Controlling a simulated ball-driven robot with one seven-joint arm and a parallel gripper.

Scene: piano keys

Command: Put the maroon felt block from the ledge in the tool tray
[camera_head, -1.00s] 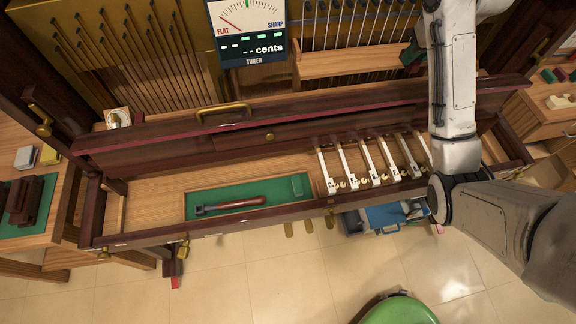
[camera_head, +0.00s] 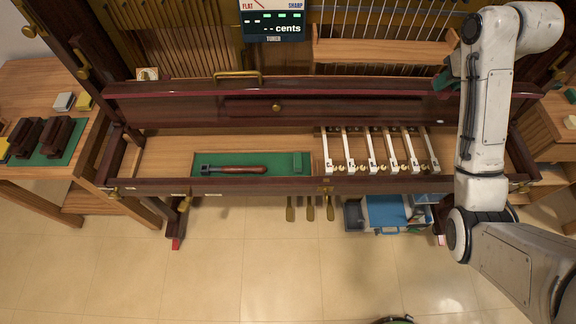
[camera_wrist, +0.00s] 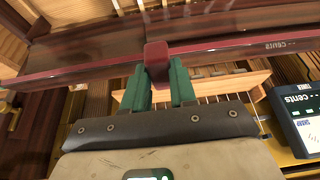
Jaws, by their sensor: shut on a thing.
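The maroon felt block (camera_wrist: 157,62) is in the wrist view, upright between the green fingers of my gripper (camera_wrist: 157,84), which is shut on it. The ledge also shows behind the fingers in the wrist view (camera_wrist: 225,87). The green-lined tool tray (camera_head: 282,158) lies in the piano's key bed, left of the white keys. A wooden-handled tool lies in it, with bare green around it.
A dark red rail (camera_head: 350,88) runs across the piano between the ledge and tray. White-topped keys (camera_head: 372,150) stand right of the tray. A tuner screen (camera_head: 268,22) hangs above. A blue toolbox (camera_head: 385,212) is below the key bed.

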